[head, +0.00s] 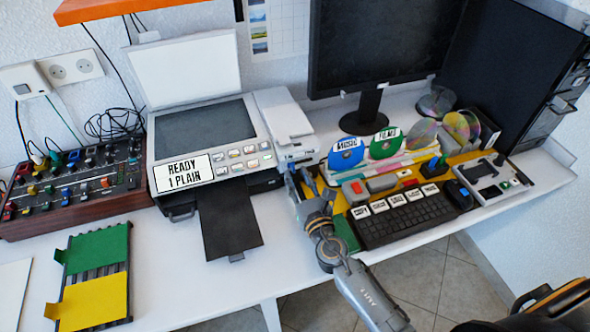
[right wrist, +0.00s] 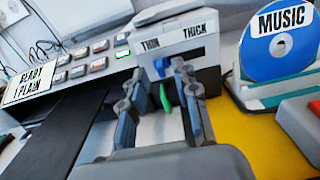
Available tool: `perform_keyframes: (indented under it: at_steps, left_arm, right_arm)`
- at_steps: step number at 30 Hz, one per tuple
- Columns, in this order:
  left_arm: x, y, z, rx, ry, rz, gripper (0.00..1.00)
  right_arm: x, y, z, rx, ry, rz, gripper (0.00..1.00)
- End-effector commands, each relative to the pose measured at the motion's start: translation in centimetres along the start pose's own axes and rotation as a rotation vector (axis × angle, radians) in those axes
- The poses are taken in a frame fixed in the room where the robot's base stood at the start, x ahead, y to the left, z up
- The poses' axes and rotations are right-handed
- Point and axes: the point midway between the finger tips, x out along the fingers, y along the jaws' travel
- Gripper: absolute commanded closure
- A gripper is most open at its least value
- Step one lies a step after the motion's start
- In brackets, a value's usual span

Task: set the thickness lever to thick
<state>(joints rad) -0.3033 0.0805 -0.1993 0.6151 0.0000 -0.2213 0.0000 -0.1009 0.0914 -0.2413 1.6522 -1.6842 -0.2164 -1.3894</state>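The printer (head: 210,125) stands on the desk with its lid up; its display label reads "READY 1 PLAIN". The thickness lever appears as a small blue tab (right wrist: 160,66) in the right wrist view, below the word THIN on the label strip (right wrist: 174,38); THICK is to its right. My right gripper (head: 303,179) is at the printer's right front corner. In the right wrist view its fingers (right wrist: 158,85) are apart, with the tab just beyond, between the tips; contact cannot be told. A green piece (right wrist: 165,98) shows between the fingers. My left gripper is not in view.
A blue MUSIC disc (head: 346,153) and a green disc (head: 386,142) stand right of the printer, behind a keyboard (head: 408,218). A dark paper tray (head: 229,220) juts forward. A mixer (head: 75,187) and green and yellow folders (head: 95,290) are at left.

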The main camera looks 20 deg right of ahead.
Motion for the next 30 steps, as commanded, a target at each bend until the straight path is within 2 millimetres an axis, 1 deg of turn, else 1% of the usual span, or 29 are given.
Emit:
perform_keyframes:
  at_steps: [1, 5, 9, 16, 17, 18, 20, 21, 28, 30]
  left_arm:
    - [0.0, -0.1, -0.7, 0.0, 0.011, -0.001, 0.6]
    - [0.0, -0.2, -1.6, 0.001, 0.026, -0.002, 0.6]
    - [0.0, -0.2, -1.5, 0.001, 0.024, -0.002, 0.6]
    - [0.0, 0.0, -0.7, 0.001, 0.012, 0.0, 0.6]
    - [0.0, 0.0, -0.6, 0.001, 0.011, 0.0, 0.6]
    - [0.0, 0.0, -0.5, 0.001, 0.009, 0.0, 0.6]
    - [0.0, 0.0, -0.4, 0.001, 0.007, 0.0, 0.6]
    - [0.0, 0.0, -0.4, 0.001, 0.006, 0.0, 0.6]
    - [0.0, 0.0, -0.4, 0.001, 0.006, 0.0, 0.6]
    - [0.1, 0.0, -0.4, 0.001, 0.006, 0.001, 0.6]
  right_arm:
    - [0.8, 0.0, 0.0, 0.0, -0.001, 0.0, 0.7]
    - [1.9, 0.0, 0.0, 0.001, 0.0, 0.0, 0.7]
    - [2.4, 0.0, 0.0, 0.001, 0.0, 0.0, 0.7]
    - [2.4, 0.0, 0.0, 0.0, 0.0, 0.0, 0.7]
    - [2.4, 0.0, 0.0, 0.0, 0.0, 0.0, 0.76]
    - [2.4, 0.0, 0.0, 0.0, 0.0, 0.0, 0.84]
    - [2.4, 0.0, 0.0, 0.0, 0.0, 0.0, 0.96]
    - [2.4, 0.0, 0.0, 0.0, 0.0, 0.0, 1.0]
    - [2.4, -0.1, -0.1, 0.0, 0.0, 0.0, 1.0]
    - [2.4, -0.7, -0.1, -0.002, 0.0, -0.001, 1.0]
